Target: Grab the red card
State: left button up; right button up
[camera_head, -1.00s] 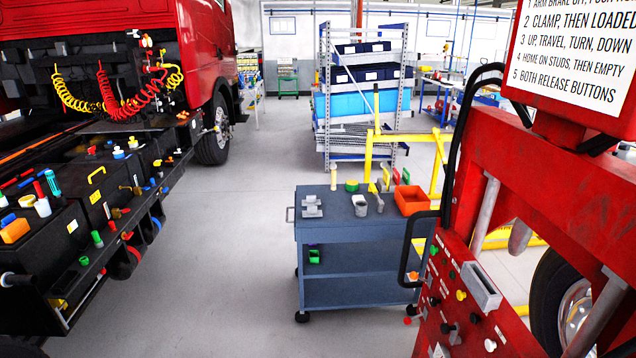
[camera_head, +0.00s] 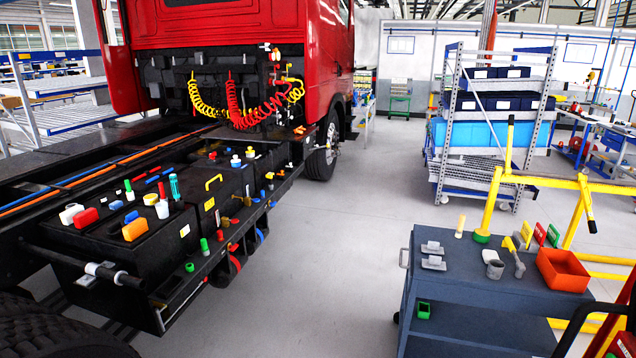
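A small red card (camera_head: 540,234) stands upright on the top of the grey-blue cart (camera_head: 455,303), at its back right. It is between a yellow card (camera_head: 527,232) and a green card (camera_head: 553,236). An orange-red open bin (camera_head: 563,270) stands just in front of the cards, to their right. Neither of my grippers is in view.
Also on the cart are grey metal blocks (camera_head: 432,255) and a grey cup (camera_head: 494,265). A yellow frame (camera_head: 545,180) stands behind it. The truck chassis (camera_head: 150,230) fills the left. Open floor (camera_head: 325,270) lies between truck and cart.

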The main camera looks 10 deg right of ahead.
aim_at(539, 233)
jog(key=z, duration=0.2)
jog(key=i, duration=2.15)
jog(key=z, duration=0.3)
jog(key=i, duration=1.95)
jog(key=z, duration=0.45)
jog(key=i, duration=1.95)
jog(key=z, duration=0.95)
jog(key=i, duration=1.25)
jog(key=z, duration=1.95)
jog(key=i, duration=1.05)
jog(key=z, duration=0.75)
